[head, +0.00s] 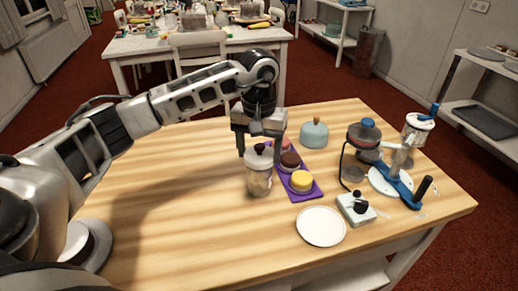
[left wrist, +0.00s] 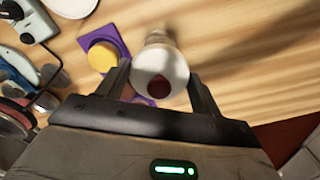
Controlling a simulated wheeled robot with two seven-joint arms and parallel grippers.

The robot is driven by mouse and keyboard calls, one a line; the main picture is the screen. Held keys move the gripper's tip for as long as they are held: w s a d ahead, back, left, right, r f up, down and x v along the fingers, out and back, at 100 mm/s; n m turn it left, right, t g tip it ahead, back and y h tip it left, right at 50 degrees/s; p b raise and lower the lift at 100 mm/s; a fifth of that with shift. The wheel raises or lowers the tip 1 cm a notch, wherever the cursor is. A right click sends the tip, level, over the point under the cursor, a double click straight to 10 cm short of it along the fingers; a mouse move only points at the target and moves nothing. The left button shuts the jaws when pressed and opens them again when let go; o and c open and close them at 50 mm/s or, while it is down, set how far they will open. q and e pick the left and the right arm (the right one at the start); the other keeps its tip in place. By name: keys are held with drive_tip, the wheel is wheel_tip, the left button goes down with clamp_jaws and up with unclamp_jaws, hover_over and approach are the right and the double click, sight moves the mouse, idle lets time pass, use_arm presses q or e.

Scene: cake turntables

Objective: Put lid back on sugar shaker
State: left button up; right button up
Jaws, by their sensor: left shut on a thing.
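The sugar shaker (head: 258,184) is a clear, cream-filled jar standing upright on the wooden table, left of the purple tray. Its pale lid (head: 252,161) with a dark knob is at the jar's mouth; I cannot tell whether it is fully seated. My left gripper (head: 260,152) points down from above and is shut on the lid, with one finger on each side. In the left wrist view, the lid (left wrist: 172,63) and its dark red knob show between the fingertips (left wrist: 160,82), and hide most of the jar. My right gripper is in neither view.
The purple tray (head: 312,194) holds small cakes, close right of the shaker. A white plate (head: 320,226), a small scale (head: 356,209), a blue dome (head: 314,134) and a blue-based stand (head: 402,184) are farther right. The table's left side (head: 170,215) is clear.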

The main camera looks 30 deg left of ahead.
use_arm(q)
drive_tip(key=shift+f+b, duration=0.75)
drive_tip(key=shift+b, duration=0.15)
idle(1.1)
idle(0.3)
drive_tip(key=o, duration=1.2)
drive_tip(key=shift+o, duration=0.2)
drive_tip(key=shift+r, duration=0.2)
drive_tip(key=shift+r+p, duration=1.25)
drive_tip(key=shift+r, duration=0.45)
drive_tip(key=shift+r+p, duration=0.6)
drive_tip(key=shift+r, duration=0.35)
drive_tip(key=shift+r+p, duration=0.45)
drive_tip(key=shift+r, duration=0.25)
